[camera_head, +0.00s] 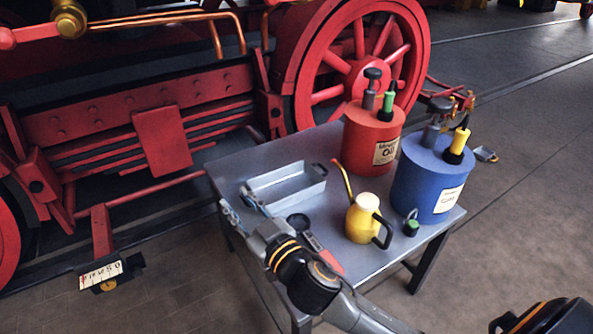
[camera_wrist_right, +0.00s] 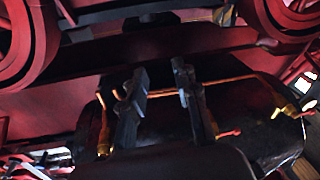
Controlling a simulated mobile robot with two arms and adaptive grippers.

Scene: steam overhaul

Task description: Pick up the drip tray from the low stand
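The drip tray (camera_head: 287,190) is a grey, open, rectangular metal pan in the head view. It lies flat on the left part of the low stand (camera_head: 225,165), a grey metal table. A small dark handle shows at its right end. My right gripper (camera_head: 238,203) is beside the tray's left end, over the stand's left edge. I cannot tell whether it touches the tray. In the right wrist view its two dark fingers (camera_wrist_right: 160,78) stand apart with nothing between them. The tray cannot be made out in that view. My left gripper is not in view.
A red oil can (camera_head: 370,140), a blue can (camera_head: 425,180) and a yellow spouted oil can (camera_head: 362,222) stand right of the tray. A small green-topped item (camera_head: 411,226) is near the front edge. The red locomotive wheel (camera_head: 310,92) and frame stand close behind and left.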

